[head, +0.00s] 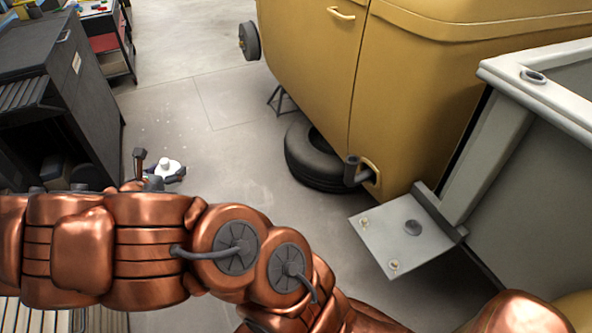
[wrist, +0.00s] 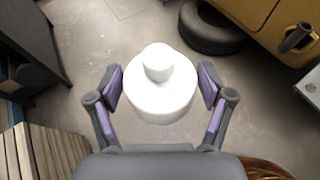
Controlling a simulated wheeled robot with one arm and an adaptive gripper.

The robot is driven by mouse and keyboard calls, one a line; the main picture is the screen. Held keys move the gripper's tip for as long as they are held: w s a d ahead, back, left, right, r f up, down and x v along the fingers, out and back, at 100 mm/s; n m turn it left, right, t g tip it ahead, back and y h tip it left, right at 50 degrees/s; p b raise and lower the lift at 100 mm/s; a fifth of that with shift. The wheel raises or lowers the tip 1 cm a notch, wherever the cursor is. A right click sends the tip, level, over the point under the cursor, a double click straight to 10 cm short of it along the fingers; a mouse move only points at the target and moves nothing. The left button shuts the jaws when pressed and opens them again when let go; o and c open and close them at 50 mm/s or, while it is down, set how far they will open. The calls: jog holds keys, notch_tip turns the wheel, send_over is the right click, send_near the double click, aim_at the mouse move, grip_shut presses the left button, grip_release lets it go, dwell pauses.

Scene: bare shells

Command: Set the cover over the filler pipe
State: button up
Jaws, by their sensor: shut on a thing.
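A white round cover with a short knob on top (wrist: 158,90) is between the two purple-padded fingers of my gripper (wrist: 161,86), which is shut on it. In the head view the cover (head: 168,166) shows small and upright at my gripper (head: 163,174), partly hidden by my arm. The dark filler pipe (head: 353,168) sticks out from the lower side of the yellow van, beside a yellow ring-like rim. It also shows at the upper right of the wrist view (wrist: 297,39), well apart from the cover.
The yellow van body (head: 400,110) stands to the right, with a loose tyre (head: 312,160) on the floor below. A grey plate (head: 405,235) juts out near the pipe. Dark cabinets (head: 65,90) stand left. Open floor (head: 220,150) lies between.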

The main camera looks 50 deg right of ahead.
jog(key=s+d+f+m+g+h+b, duration=0.1)
jog(key=s+d+f+m+g+b, duration=0.3)
jog(key=d, duration=0.6)
jog(key=s+d+f+n+b, duration=0.1)
jog(key=s+d+b, duration=0.45)
jog(key=d, duration=0.55)
jog(key=s+d+f+m+g+h+b, duration=0.1)
jog(key=s+d+f+m+g+b, duration=0.25)
jog(key=d, duration=0.65)
jog(key=s+d+f+m+g+b, duration=0.15)
jog(key=s+d+b, duration=0.4)
jog(key=s, duration=0.55)
jog(key=s+d+f+m+g+y+b, duration=0.15)
jog(key=s+d+b, duration=0.4)
jog(key=s, duration=0.55)
jog(key=s+d+f+m+g+b, duration=0.1)
jog(key=s+d+f+b, duration=0.1)
jog(key=s+d+b, duration=0.6)
jog(key=p, duration=0.1)
send_over(352, 160)
jog(key=shift+f, duration=0.5)
jog(key=shift+f+b, duration=0.9)
jog(key=shift+f, duration=0.85)
jog(key=shift+f, duration=0.6)
jog(key=o, duration=0.8)
